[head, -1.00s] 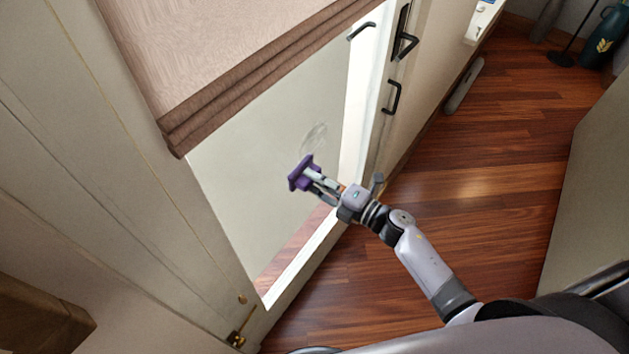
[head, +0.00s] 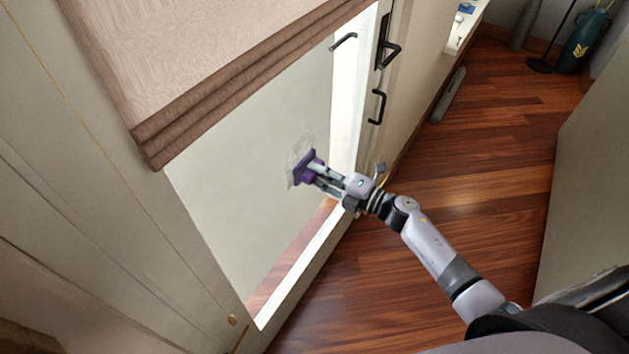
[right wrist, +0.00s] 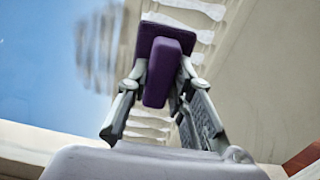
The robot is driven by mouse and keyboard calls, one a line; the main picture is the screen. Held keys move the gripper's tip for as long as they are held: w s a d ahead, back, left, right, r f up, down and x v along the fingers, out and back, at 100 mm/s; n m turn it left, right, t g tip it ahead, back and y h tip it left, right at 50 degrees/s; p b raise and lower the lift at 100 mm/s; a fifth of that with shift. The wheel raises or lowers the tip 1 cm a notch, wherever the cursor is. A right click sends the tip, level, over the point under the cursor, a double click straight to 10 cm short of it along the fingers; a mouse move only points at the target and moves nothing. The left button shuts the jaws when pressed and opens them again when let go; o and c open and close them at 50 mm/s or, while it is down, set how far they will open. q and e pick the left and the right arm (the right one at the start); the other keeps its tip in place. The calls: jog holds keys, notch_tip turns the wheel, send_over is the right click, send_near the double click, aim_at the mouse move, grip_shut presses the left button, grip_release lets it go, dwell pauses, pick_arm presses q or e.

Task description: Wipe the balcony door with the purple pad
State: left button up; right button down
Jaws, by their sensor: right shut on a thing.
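The balcony door has a tall glass pane (head: 240,210) in a pale frame. A faint whitish smudge (head: 293,158) shows on the glass, partly covered by the purple pad (head: 304,170). My right gripper (head: 320,178) is shut on the pad's grip, with the pad's flat face towards the glass. I cannot tell whether pad and glass touch. In the right wrist view the pad (right wrist: 158,50) sits between the two fingers (right wrist: 164,85), with pale streaks near it. My left gripper is not in view.
A brown folded blind (head: 230,85) covers the upper door. Black handles (head: 377,106) stick out right of the glass. Wooden floor (head: 480,190) lies clear to the right, with a dark green container (head: 583,42) at the back. A pale panel (head: 590,190) stands at the right.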

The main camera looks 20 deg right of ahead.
jog(key=shift+w+d+b, duration=0.5)
jog(key=shift+w+d, duration=0.2)
jog(key=shift+d, duration=0.15)
jog(key=shift+w+d+b, duration=0.5)
jog(key=shift+w+d, duration=0.15)
jog(key=shift+d, duration=0.2)
